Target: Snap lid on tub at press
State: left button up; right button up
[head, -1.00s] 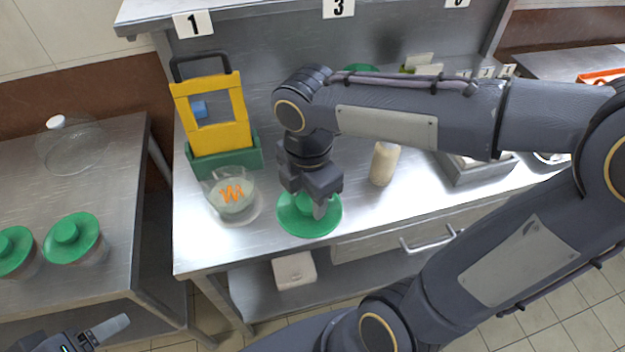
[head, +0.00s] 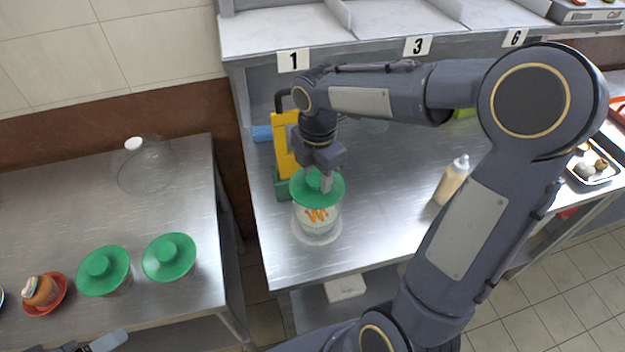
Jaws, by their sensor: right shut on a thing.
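My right gripper (head: 322,180) is shut on the knob of a green lid (head: 334,194). The lid is over the mouth of a clear tub (head: 318,222) with an orange mark; I cannot tell whether it touches the rim. The tub stands at the front left of the steel table, in front of the press, a yellow frame (head: 287,145) on a green base (head: 283,186). My arm and the lid hide part of the press. My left gripper (head: 98,343) shows only in part at the bottom left edge, away from the tub.
A cream bottle (head: 452,180) stands to the tub's right. A gap separates the two tables.

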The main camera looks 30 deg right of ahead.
jog(key=shift+d+f+b, duration=0.1)
jog(key=shift+f+b, duration=0.35)
jog(key=shift+f, duration=0.05)
notch_tip(320, 180, down, 3)
jog(key=b, duration=0.3)
jog(key=shift+f, duration=0.15)
jog(key=shift+f+b, duration=0.7)
jog(key=shift+f, duration=0.35)
jog(key=shift+r+p, duration=0.1)
jog(key=shift+p, duration=0.25)
jog(key=shift+f, duration=0.2)
dwell(0.4)
dwell(0.6)
jog(key=o, duration=1.5)
